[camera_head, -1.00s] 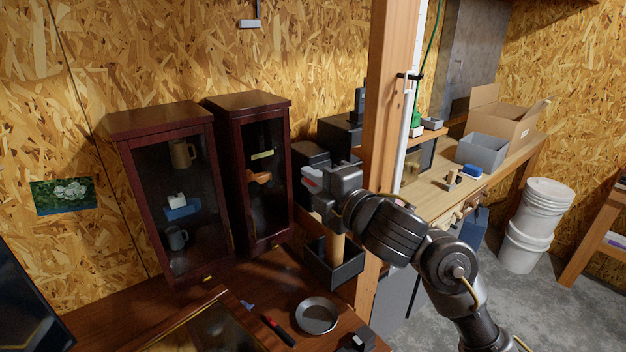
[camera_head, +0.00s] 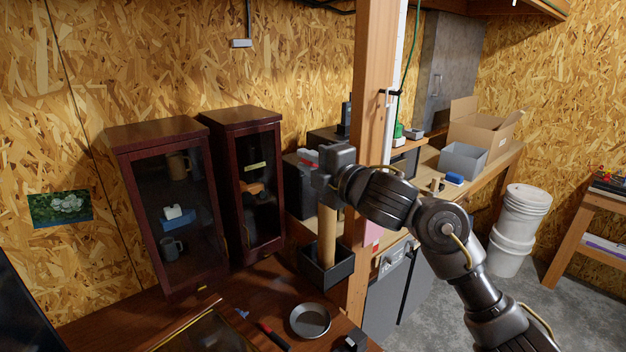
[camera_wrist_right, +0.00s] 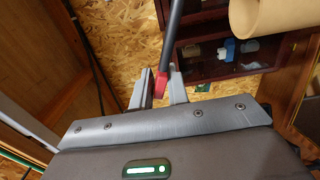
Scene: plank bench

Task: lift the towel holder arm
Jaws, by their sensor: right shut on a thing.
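The towel holder stands at the right end of the dark bench, its black box-shaped base (camera_head: 341,272) around the foot of an upright tan paper roll (camera_head: 327,238). Part of the roll (camera_wrist_right: 275,15) also shows in the wrist view. My right gripper (camera_head: 308,160) is above the roll. In the wrist view the right gripper (camera_wrist_right: 160,90) is shut on the red end of a dark rod (camera_wrist_right: 174,35), which looks like the holder's arm. My gripper hides the rod's hold in the head view. My left gripper is out of view.
Two dark cabinets (camera_head: 163,130) with mugs stand left of the holder. A wooden post (camera_head: 372,90) rises close beside my right forearm. A round metal dish (camera_head: 310,320) and a red-and-black tool (camera_head: 272,336) lie on the bench in front.

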